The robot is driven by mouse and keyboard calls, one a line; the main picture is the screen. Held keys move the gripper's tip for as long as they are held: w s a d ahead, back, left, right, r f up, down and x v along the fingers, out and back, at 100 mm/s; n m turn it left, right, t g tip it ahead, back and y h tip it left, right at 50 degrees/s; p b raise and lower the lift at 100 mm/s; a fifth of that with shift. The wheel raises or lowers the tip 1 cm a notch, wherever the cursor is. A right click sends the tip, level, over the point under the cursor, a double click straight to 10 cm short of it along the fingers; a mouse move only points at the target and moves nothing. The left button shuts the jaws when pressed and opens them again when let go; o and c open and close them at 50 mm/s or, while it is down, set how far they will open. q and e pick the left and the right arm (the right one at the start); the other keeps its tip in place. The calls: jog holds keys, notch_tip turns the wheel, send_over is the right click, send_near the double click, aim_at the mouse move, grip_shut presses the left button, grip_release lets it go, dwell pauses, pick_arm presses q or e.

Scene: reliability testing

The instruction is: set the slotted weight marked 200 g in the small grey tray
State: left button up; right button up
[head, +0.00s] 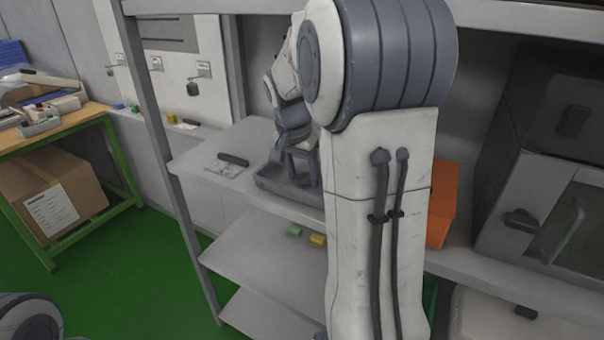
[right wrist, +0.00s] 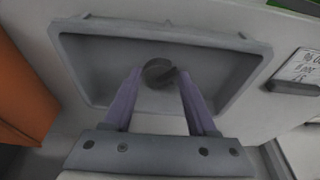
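The small grey tray (head: 268,182) sits on the shelf's upper board in the head view, partly hidden behind my right arm. It fills much of the right wrist view (right wrist: 95,65). A dark round slotted weight (right wrist: 158,73) shows inside the tray's outline, apparently on its floor; its marking cannot be read. My right gripper (head: 303,172) points down over the tray. In the right wrist view its two purple fingers (right wrist: 160,76) are apart on either side of the weight, with small gaps visible. My left gripper is out of view.
An orange bin (head: 442,205) stands right of my arm, beside the tray. A paper card (head: 224,167) with a dark bar (head: 233,159) lies left of the tray. Green (head: 294,230) and yellow (head: 317,240) blocks lie on the lower shelf. A grey cabinet (head: 500,190) stands right.

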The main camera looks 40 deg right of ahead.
jog(key=shift+o, duration=1.4)
jog(key=shift+r, duration=0.55)
jog(key=v, duration=0.5)
jog(key=shift+a+f+p, duration=0.15)
jog(key=shift+a+p, duration=0.1)
jog(key=shift+p, duration=0.15)
jog(key=s+a+f+n+y, duration=0.1)
jog(key=s+a+f+n, duration=0.2)
jog(key=a, duration=0.5)
jog(key=s+a+f+n+y+b, duration=0.15)
jog(key=s+a+n, duration=0.25)
jog(key=a, duration=0.4)
jog(key=s+a+f+n, duration=0.2)
jog(key=s+a+n, duration=0.15)
jog(key=a, duration=0.55)
jog(key=s+a+f+n, duration=0.2)
jog(key=s+a+n, duration=0.1)
jog(key=s+n, duration=0.2)
jog(key=s+a+f+n+g+y, duration=0.1)
jog(key=s+a+f+n, duration=0.2)
jog(key=s+a+n, duration=0.1)
jog(key=shift+s+f+n, duration=0.35)
jog(key=shift+s+n, duration=0.2)
